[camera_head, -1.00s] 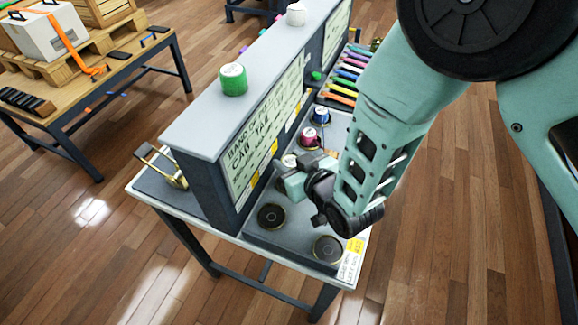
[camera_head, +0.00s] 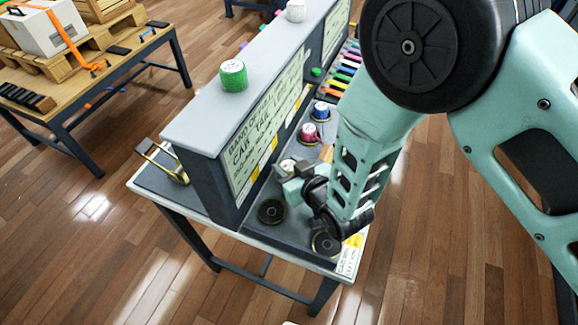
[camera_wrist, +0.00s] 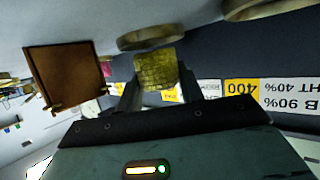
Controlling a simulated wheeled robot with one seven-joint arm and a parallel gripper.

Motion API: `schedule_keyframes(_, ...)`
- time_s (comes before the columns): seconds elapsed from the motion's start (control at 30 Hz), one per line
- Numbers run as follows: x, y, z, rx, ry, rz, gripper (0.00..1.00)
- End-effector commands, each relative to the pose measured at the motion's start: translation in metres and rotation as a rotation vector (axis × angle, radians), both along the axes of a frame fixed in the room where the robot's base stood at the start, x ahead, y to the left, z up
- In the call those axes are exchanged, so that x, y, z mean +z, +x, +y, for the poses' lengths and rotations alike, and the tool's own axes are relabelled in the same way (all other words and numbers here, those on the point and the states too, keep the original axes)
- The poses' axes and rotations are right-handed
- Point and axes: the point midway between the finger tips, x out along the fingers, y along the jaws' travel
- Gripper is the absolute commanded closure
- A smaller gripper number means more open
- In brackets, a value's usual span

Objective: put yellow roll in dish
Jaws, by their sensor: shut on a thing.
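The yellow roll (camera_wrist: 160,70) is between the two fingers of my gripper (camera_wrist: 159,88) in the wrist view, and the gripper is shut on it. In the head view my gripper (camera_head: 290,184) is low over the grey bench beside the sign panel; I cannot make out the yellow roll there. Two round dark dishes with brass rims lie at the bench's near end: one dish (camera_head: 271,211) left of my wrist, another dish (camera_head: 325,244) partly behind it. In the wrist view a dish rim (camera_wrist: 152,37) shows just beyond the roll. A second rim (camera_wrist: 255,8) is at the top edge.
The upright sign panel (camera_head: 228,165) stands close along my gripper's left. A red spool (camera_head: 309,133), a blue spool (camera_head: 321,111) and several coloured strips lie farther back. A green roll (camera_head: 233,76) sits on the panel top. A brown square thing (camera_wrist: 65,78) is left in the wrist view.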

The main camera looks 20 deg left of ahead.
Motion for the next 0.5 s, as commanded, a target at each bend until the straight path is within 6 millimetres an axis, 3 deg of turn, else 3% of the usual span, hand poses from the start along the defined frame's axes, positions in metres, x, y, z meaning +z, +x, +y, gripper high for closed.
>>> schedule_keyframes(0.13, -0.0086, -0.0016, -0.001, 0.001, -0.007, 0.005, 0.86)
schedule_keyframes(0.17, -0.0091, -0.0017, -0.0012, 0.001, -0.007, 0.005, 0.6)
schedule_keyframes(0.23, -0.0104, -0.002, -0.0014, 0.001, -0.008, 0.006, 0.41)
schedule_keyframes(0.5, -0.0116, -0.0025, -0.0014, 0.002, -0.009, 0.007, 0.41)
